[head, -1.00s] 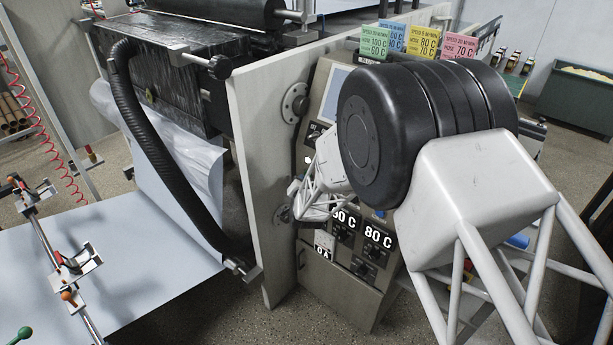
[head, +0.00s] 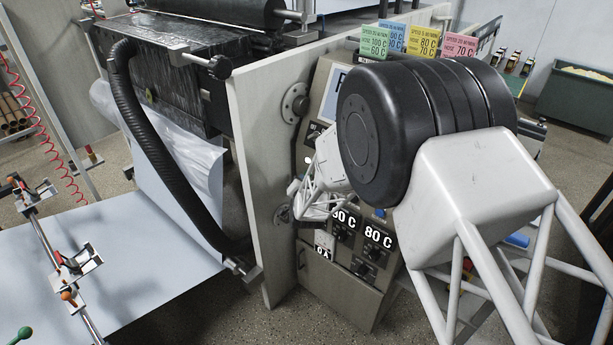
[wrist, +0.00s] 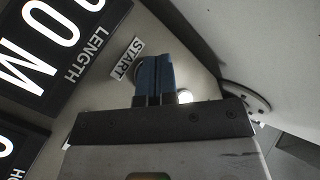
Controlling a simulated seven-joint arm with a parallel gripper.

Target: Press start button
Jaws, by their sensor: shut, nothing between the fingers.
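The START label (wrist: 127,59) is on the beige control panel (wrist: 201,75) in the wrist view. My gripper (wrist: 155,75) has two blue fingertips, shut together and empty, just right of the label. They cover most of a round dark-rimmed spot beside the label, where the start button seems to be. I cannot tell if they touch or press it. In the head view the start button and my fingertips are hidden behind my arm.
A LENGTH display (wrist: 60,40) is left of the label. A small lit white round light (wrist: 184,96) is right of my fingertips. The machine's side plate (head: 262,185) stands left of the panel. A screen (head: 334,92) and temperature displays (head: 378,236) flank my arm.

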